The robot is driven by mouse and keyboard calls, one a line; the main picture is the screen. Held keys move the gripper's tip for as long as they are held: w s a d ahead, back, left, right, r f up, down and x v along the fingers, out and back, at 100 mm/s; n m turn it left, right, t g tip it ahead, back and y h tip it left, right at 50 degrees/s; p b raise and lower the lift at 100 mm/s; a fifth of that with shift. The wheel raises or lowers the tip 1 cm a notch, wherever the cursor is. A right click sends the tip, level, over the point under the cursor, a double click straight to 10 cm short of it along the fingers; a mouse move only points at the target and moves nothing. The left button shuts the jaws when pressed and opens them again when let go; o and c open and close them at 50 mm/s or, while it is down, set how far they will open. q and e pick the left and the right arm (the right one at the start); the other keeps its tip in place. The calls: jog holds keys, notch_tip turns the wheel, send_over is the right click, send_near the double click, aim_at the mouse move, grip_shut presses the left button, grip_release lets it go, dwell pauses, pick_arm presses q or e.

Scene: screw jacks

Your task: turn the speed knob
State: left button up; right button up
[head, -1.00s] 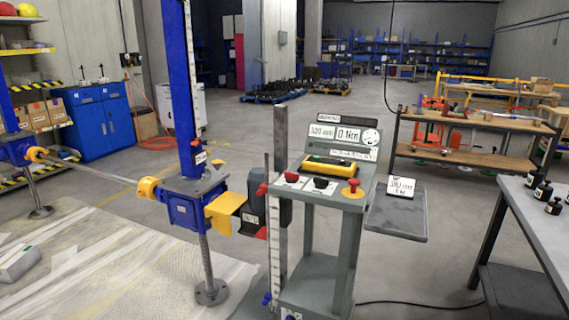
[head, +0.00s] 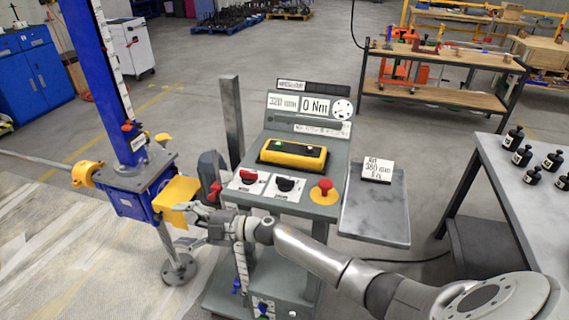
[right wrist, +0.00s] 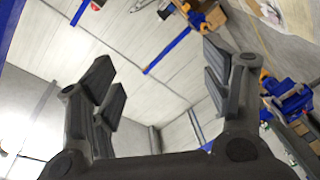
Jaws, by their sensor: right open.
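The grey control console carries a black knob (head: 286,184) and a red knob (head: 248,175) on white label plates. The label print is too small to read, so I cannot tell which is the speed knob. My right gripper (head: 190,216) is left of and below the knobs, apart from them, close to the yellow guard (head: 176,194) by the screw jack. In the right wrist view my right gripper (right wrist: 160,78) is open, with nothing between its fingers. My left gripper is in neither view.
A red mushroom button (head: 325,186) on yellow sits right of the knobs. A yellow pendant (head: 292,154) lies behind them, below a display (head: 298,103) reading 320 mm and 0 Nm. The blue screw jack (head: 126,190) stands left; a grey table (head: 520,190) stands right.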

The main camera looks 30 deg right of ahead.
notch_tip(320, 180, up, 4)
jog(key=n+g, duration=0.3)
jog(key=n, duration=0.1)
notch_tip(320, 180, up, 12)
jog(key=g+h+p, duration=0.4)
jog(key=g+h, duration=0.4)
jog(key=h, duration=0.5)
send_over(285, 178)
jog(key=shift+n, duration=0.4)
notch_tip(285, 178, down, 10)
jog(key=p, duration=0.3)
jog(key=shift+s+r, duration=0.15)
jog(key=shift+f, duration=0.55)
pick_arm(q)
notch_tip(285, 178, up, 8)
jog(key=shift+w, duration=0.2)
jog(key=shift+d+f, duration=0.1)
